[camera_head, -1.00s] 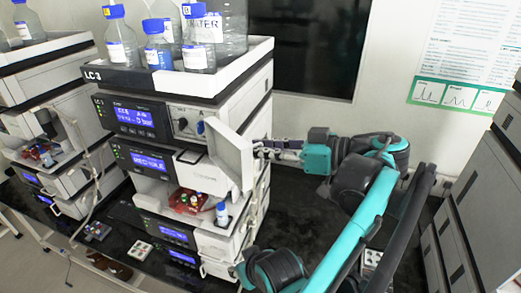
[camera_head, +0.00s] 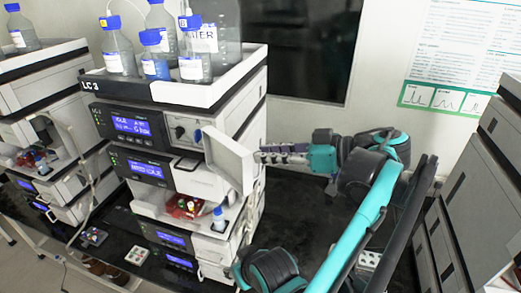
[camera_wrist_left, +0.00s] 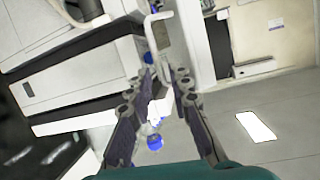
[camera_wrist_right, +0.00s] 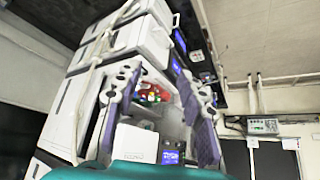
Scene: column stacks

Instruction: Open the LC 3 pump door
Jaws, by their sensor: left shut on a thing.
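The LC 3 pump door (camera_head: 230,160) is a pale panel standing swung out from the upper right of the LC 3 stack, beside the pump module (camera_head: 130,123) with its blue display. My left gripper (camera_head: 262,155) is at the door's right edge, its fingers pointing left and shut on the door. In the left wrist view a pale, frame-like part (camera_wrist_left: 160,35) shows just beyond its fingertips (camera_wrist_left: 160,85); the contact itself is unclear. My right gripper (camera_wrist_right: 158,90) is open and empty in the right wrist view, facing a stack; its fingers are not clear in the head view.
Bottles (camera_head: 195,62) stand in the tray on top of the stack. Another stack (camera_head: 45,110) stands left, grey cabinets (camera_head: 475,200) right. The black bench is mostly clear between.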

